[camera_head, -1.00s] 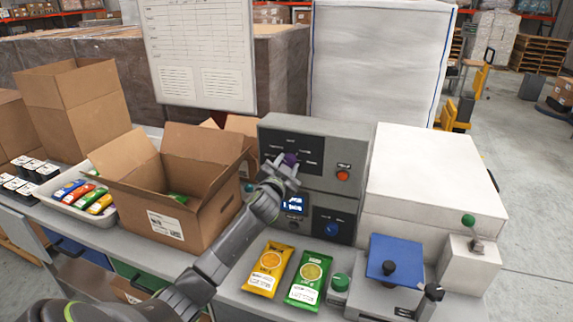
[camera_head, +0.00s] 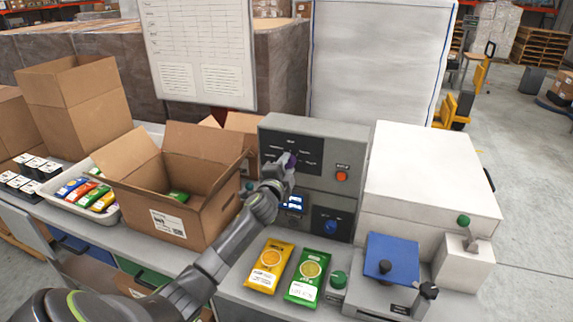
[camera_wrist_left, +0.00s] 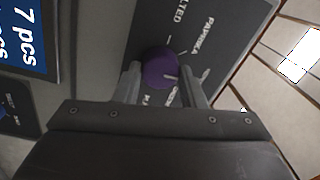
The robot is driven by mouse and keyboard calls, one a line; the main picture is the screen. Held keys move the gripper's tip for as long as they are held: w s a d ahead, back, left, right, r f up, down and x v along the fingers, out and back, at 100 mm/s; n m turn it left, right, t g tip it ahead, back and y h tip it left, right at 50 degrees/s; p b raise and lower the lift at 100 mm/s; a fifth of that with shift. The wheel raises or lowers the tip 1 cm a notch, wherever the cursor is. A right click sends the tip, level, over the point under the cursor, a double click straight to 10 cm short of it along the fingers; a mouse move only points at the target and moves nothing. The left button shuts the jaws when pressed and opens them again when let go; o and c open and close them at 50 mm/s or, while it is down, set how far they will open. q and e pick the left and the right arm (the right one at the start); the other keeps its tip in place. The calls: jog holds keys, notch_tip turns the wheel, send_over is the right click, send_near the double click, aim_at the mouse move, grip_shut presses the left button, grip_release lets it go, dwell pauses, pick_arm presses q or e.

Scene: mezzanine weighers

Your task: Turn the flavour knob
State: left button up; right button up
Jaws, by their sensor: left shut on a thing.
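The flavour knob is a purple round knob (camera_wrist_left: 160,70) with a pale pointer line, set on a dark label plate (camera_wrist_left: 215,30) with flavour names such as "PAPRIKA". In the head view the purple knob (camera_head: 291,159) shows only partly on the front of the grey control box (camera_head: 338,140). My left gripper (camera_head: 284,168) reaches it from below left. In the left wrist view the gripper (camera_wrist_left: 162,82) has one finger on each side of the knob and is shut on it. My right gripper is not in view.
A red button (camera_head: 342,176), a lit display (camera_head: 293,201) and a blue knob (camera_head: 330,227) are on the same box. An open carton (camera_head: 205,215) stands left of my arm. A yellow pouch (camera_head: 268,266) and a green pouch (camera_head: 307,277) lie on the counter in front.

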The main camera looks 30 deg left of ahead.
pick_arm(q)
jog(key=shift+m, duration=0.3)
dwell(0.4)
jog(key=o, duration=1)
jog(key=shift+s, duration=0.1)
jog(key=shift+s+d+f, duration=0.15)
jog(key=shift+s, duration=0.45)
jog(key=b+v, duration=0.3)
jog(key=v, duration=1.3)
